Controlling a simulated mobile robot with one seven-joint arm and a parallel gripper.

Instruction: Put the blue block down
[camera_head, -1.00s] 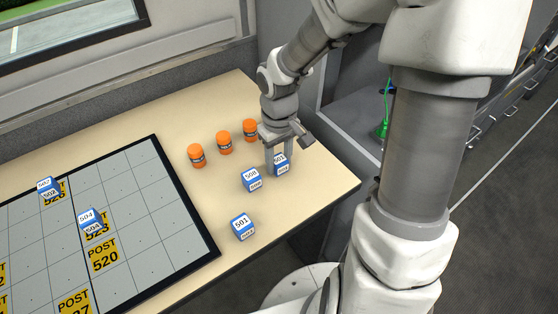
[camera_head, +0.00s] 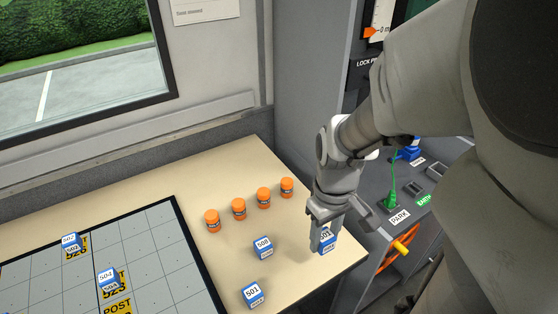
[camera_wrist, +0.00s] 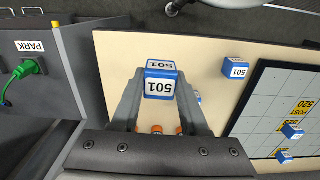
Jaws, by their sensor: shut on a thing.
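My gripper (camera_head: 324,226) is shut on a blue block with a white top marked 501 (camera_head: 326,242), at the right end of the beige table (camera_head: 215,268). In the wrist view, the held block (camera_wrist: 160,88) sits between the two fingertips (camera_wrist: 158,98). I cannot tell whether its underside touches the table. A second blue block, marked 508 (camera_head: 263,248), stands to its left, apart from it. A third blue block, also marked 501 (camera_head: 251,296), stands nearer the front edge and shows in the wrist view (camera_wrist: 235,67).
Several orange canisters (camera_head: 239,209) stand in a row behind the blocks. A grey gridded board (camera_head: 150,250) at left carries blue blocks 502 (camera_head: 71,244) and 504 (camera_head: 108,280). A grey console (camera_head: 410,190) with a green plug (camera_head: 390,201) adjoins the table's right side.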

